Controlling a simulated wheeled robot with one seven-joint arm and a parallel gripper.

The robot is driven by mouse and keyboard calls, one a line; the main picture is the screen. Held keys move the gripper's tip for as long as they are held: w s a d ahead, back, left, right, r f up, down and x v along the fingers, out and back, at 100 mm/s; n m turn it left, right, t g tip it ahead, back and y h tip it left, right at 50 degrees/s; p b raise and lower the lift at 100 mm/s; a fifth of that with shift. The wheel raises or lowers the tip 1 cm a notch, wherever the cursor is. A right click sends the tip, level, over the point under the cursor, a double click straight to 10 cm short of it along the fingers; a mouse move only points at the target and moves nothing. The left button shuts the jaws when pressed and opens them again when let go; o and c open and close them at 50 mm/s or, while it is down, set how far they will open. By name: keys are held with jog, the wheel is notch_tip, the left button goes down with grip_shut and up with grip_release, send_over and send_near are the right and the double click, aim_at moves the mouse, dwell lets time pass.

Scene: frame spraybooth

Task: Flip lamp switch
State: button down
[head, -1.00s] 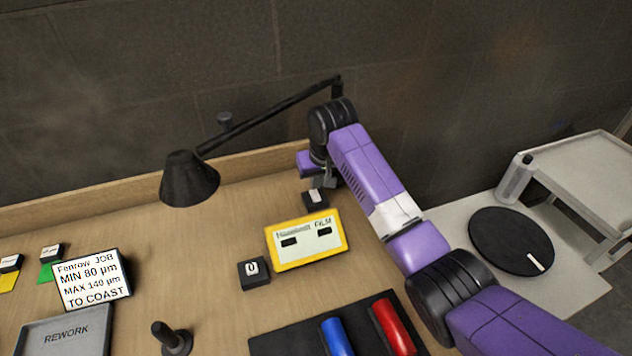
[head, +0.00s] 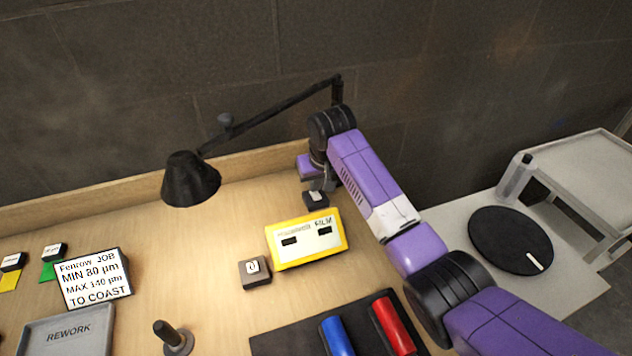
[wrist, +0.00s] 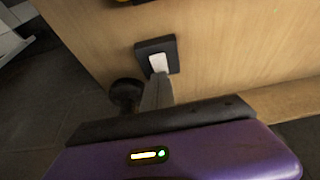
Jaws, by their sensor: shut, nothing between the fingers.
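The lamp switch is a small black box with a white rocker (head: 316,199), on the bench behind the yellow film gauge. In the wrist view its black housing (wrist: 172,49) and white rocker show just beyond my fingertips. My gripper (head: 320,187) points down at the switch, shut and empty. In the wrist view the shut fingertips (wrist: 157,80) overlap the near end of the rocker; I cannot tell whether they touch it. The black desk lamp (head: 190,180) hangs over the bench on a jointed arm, and the bench around it is brightly lit.
The yellow film gauge (head: 306,240) and a small block marked 0 (head: 255,272) sit close in front of the switch. A dark tray (head: 290,343) holds a blue and a red cylinder. A job sign (head: 95,279) and grey rework tray (head: 68,335) stand left.

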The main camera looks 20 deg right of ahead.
aim_at(319, 197)
jog(key=shift+s+r+p, duration=0.1)
jog(key=shift+s+p, duration=0.65)
jog(key=shift+p, duration=0.15)
jog(key=shift+r+p, duration=0.3)
jog(key=p+v, duration=0.3)
jog(key=v, duration=0.1)
jog(key=shift+w+r, duration=0.2)
jog(key=shift+w, duration=0.05)
jog(key=b+v, duration=0.1)
jog(key=v, duration=0.8)
jog(key=shift+s, duration=0.1)
